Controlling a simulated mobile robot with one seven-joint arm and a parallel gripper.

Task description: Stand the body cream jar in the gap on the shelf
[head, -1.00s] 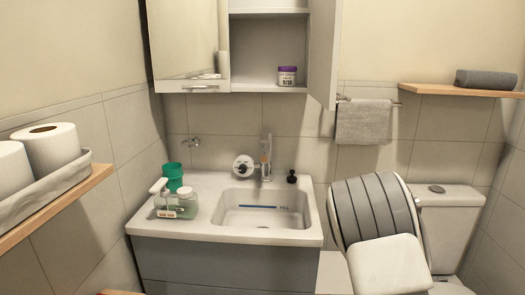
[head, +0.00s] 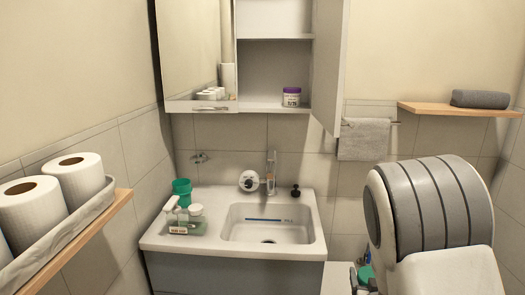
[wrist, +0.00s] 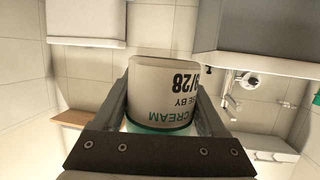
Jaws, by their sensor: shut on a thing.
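My gripper (wrist: 166,100) is shut on the body cream jar (wrist: 165,82), with a finger on each side. The jar is pale with a teal edge near the palm; its label reads CREAM and a use-by ending 28, upside down in the wrist view. In the head view, a teal and white shape (head: 365,273) beside my arm at the lower right looks like the held jar, mostly hidden. The open wall cabinet has a lower shelf (head: 262,105) with a purple-lidded jar (head: 291,97) on its right part. Bare shelf shows left of that jar.
The cabinet door (head: 328,70) stands open on the right. Below are the sink (head: 268,230) and counter bottles (head: 185,218). A wooden shelf (head: 455,109) at right holds a rolled grey towel (head: 483,98). Toilet rolls (head: 30,205) stand in a tray at left.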

